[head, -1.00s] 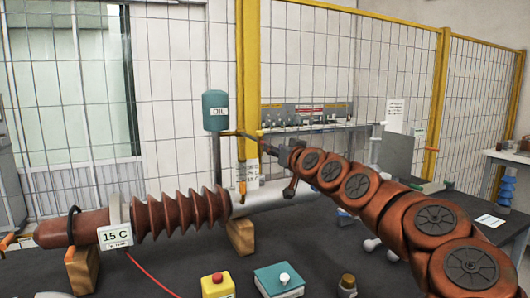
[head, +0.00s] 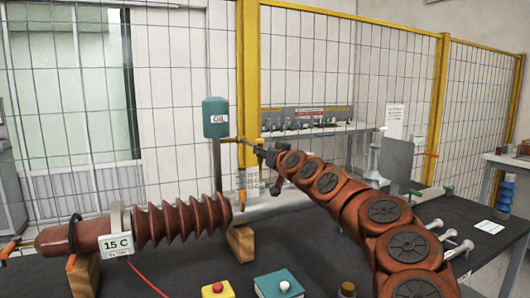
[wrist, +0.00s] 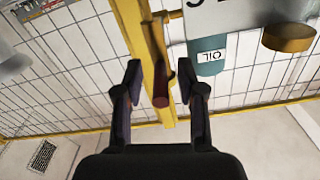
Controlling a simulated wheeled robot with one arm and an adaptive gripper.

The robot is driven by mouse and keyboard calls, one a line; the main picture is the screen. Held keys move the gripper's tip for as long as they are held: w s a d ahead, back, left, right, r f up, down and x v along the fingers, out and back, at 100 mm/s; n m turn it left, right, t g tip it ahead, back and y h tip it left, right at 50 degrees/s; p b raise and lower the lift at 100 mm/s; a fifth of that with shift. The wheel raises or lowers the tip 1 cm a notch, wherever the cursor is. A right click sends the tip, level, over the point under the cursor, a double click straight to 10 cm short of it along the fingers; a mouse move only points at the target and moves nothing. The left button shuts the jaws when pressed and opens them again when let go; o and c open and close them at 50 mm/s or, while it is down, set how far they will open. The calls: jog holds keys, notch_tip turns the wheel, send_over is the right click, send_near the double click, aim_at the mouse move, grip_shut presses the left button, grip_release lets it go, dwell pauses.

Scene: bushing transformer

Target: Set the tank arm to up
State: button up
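The teal oil tank (head: 215,117) stands on a post in the middle of the head view, with a short pipe (head: 230,139) running right from it. An orange lever (head: 241,188) appears to hang down below the pipe, beside a paper tag. My gripper (head: 257,155) is just right of the pipe and above the tag. In the wrist view my gripper (wrist: 164,80) is open. A slim orange-brown bar with a dark red end (wrist: 160,85) shows between its fingers, apart from both. The tank (wrist: 208,52) appears upside down there. I cannot tell the bar's depth.
A yellow fence post (head: 248,70) and mesh stand close behind the tank. A ribbed brown bushing (head: 180,221) rests on wooden blocks (head: 241,243) on the dark table. A red button box (head: 217,289) and a teal box (head: 284,284) are at the front.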

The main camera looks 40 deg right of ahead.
grip_shut()
dwell(0.4)
dwell(0.4)
